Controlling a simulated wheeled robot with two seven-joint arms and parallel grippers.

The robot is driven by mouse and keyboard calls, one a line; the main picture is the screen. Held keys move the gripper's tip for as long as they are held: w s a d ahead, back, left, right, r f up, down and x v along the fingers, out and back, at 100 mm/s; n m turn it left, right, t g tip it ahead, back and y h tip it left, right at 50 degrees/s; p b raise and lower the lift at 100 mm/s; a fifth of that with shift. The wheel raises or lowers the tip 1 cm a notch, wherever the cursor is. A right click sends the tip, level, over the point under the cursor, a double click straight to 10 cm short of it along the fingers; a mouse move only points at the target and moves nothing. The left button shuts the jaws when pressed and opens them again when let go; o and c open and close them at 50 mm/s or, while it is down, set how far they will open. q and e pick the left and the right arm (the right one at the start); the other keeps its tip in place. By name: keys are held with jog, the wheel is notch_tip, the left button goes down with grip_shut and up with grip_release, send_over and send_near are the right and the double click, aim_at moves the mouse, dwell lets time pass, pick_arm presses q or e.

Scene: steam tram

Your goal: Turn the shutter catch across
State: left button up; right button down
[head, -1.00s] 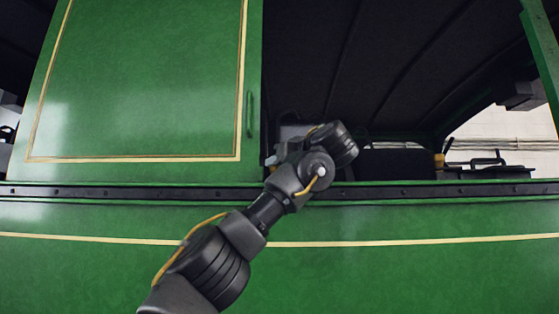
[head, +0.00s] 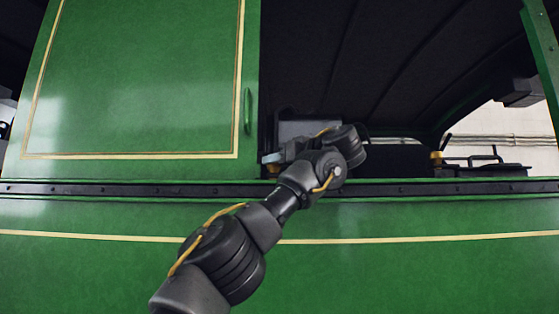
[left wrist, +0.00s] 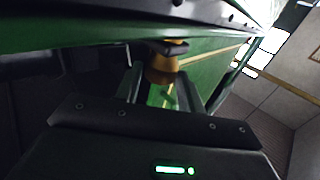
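The green shutter panel (head: 140,80) with cream lining and a green upright handle (head: 248,111) is at the left in the head view. In the left wrist view a brass-coloured round piece with a dark flat top (left wrist: 162,66), which looks like the catch, sits just beyond and between my fingers. My left gripper (left wrist: 160,90) is open, one finger on each side of it; I cannot tell whether either touches. In the head view the left gripper (head: 272,160) is mostly hidden behind its own wrist, near the shutter's lower right corner. My right gripper is not in view.
A dark riveted rail (head: 120,189) runs along the sill below the shutter. The green side wall (head: 420,265) is below it. Right of the shutter is an open dark cab window. A small brass fitting (head: 437,158) and black ironwork (head: 490,165) show at the far right.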

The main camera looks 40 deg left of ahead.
pick_arm(q)
jog(key=shift+a, duration=0.2)
jog(key=s+d+b, duration=0.1)
jog(key=d+b, duration=0.1)
jog(key=d, duration=0.8)
jog(key=shift+d+b, duration=0.35)
jog(key=shift+s+f, duration=0.1)
